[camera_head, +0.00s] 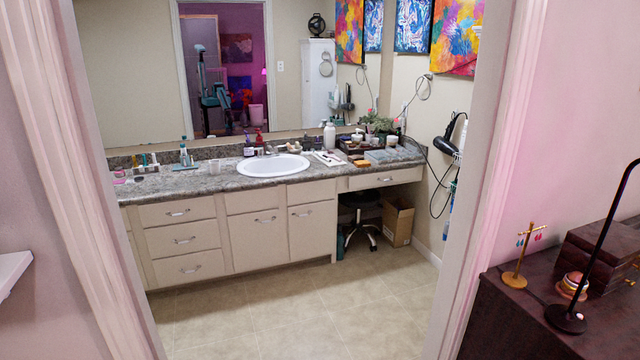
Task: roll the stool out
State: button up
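The stool (361,217) stands in the knee space under the right end of the counter, beyond the doorway. It has a dark round seat and a shiny metal base with spread legs on the floor. The counter's drawer front hangs above it, and its left side is close to the cabinet. My gripper does not show directly in this view. A small teal and grey shape in the mirror may be my own reflection, too small to make out a gripper.
The doorway frames a clear tiled floor (290,315). An open cardboard box (398,222) stands just right of the stool, and a dark green bottle (340,244) at its left. Cords hang on the right wall. A dark dresser (510,325) stands outside the doorway, right.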

aim_at(356, 225)
jog(key=u, duration=0.05)
jog(key=i, duration=3.7)
jog(key=u, duration=0.6)
